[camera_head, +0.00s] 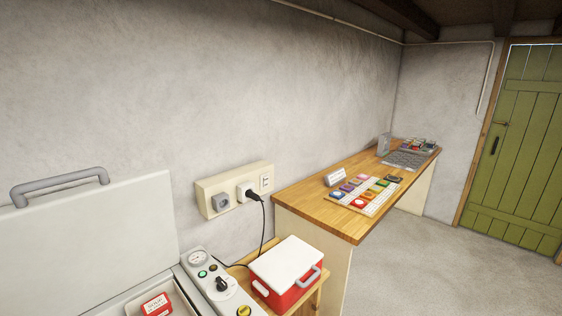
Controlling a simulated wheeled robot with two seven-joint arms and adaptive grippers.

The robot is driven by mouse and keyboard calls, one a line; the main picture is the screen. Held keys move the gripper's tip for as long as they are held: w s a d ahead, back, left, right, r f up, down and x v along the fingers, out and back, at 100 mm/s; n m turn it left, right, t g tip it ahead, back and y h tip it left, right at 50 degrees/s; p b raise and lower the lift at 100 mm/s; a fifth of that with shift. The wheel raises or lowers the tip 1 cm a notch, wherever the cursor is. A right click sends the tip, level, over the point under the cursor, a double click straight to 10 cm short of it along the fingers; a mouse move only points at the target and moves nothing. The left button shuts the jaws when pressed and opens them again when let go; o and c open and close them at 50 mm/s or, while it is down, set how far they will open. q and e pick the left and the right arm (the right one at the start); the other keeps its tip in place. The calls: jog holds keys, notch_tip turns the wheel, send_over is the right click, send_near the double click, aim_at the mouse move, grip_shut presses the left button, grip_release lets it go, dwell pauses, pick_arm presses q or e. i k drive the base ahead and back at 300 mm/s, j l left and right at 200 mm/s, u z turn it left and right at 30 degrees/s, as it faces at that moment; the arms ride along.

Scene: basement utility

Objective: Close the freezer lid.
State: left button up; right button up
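The white freezer lid (90,245) stands raised and open at the left, leaning back near the wall. A grey bar handle (60,186) runs along its upper edge. Below it, part of the freezer's interior shows, with a red box (157,304) with a white label inside. The freezer's control panel (215,285) with a gauge, lights and a dark knob is on its right side. The rest of the freezer is cut off by the bottom edge. Neither of my grippers is in view.
A red cooler with a white lid (285,262) stands on a low wooden stand right of the freezer. A socket board (235,188) with a black plug and cord is on the wall. A wooden counter (300,193) holds small colored items. Open floor lies at right, before a green door (520,150).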

aim_at(68, 252)
jog(key=u, duration=1.45)
jog(key=j, duration=0.75)
jog(key=k+u, duration=0.05)
